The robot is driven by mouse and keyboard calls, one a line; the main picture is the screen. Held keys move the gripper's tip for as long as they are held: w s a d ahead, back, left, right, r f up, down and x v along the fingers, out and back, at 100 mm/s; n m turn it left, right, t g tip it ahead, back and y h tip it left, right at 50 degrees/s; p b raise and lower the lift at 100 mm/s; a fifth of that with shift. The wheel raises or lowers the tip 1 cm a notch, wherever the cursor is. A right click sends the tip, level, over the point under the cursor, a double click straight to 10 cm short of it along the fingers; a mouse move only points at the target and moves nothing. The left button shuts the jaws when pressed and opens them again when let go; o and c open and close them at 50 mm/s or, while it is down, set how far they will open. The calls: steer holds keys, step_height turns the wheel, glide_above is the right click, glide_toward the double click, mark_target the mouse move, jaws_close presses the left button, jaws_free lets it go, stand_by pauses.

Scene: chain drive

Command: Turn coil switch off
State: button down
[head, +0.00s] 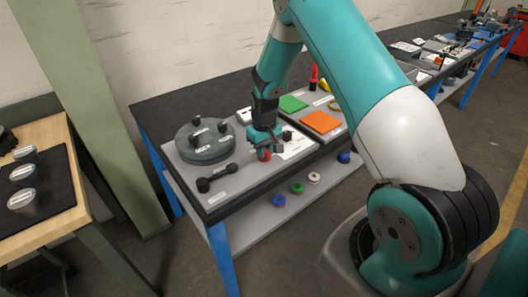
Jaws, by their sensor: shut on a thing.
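My gripper (264,138) points down over the middle of the near workbench, beside the round grey plate. It is shut on a small red round part (264,155) low at the bench surface. The fingers and the arm cover most of this part, so its shape and setting are hard to see. I cannot tell for certain which thing is the coil switch, or its on or off position.
A round grey plate (205,147) with black pegs stands left of my gripper. A black dumbbell-shaped part (217,178) lies in front of it. Green (292,103) and orange (320,122) pads are to the right. Several coloured rings, including a green one (297,187), lie on the lower shelf.

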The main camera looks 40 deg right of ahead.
steer(key=shift+n, duration=0.7)
steer(key=c, duration=1)
jaws_free()
steer(key=shift+c, duration=0.2)
step_height(320, 180, up, 18)
steer(key=b, duration=0.3)
steer(key=shift+f, duration=0.25)
